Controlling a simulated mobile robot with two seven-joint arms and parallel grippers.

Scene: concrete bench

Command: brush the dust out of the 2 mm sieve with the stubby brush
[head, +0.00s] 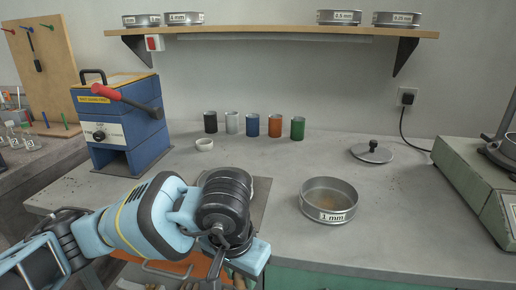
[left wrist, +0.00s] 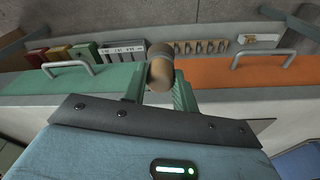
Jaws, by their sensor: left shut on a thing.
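My left gripper (head: 232,278) hangs at the bench's front edge, above the drawers. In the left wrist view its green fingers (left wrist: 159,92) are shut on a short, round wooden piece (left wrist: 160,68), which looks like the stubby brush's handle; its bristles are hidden. A round metal sieve (head: 328,200) with brownish dust inside sits on the bench to the right of the gripper; its label reads 1 mm. On the shelf, the far-left sieve (head: 142,20) has a label I cannot read surely. My right gripper is not in view.
An orange drawer (left wrist: 225,72) and a green drawer (left wrist: 90,80) show below the bench edge. Several coloured cups (head: 253,125) and a white bowl (head: 204,144) stand behind. A metal lid (head: 372,152) lies at right. A blue machine (head: 125,130) stands left. Bench around the sieve is clear.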

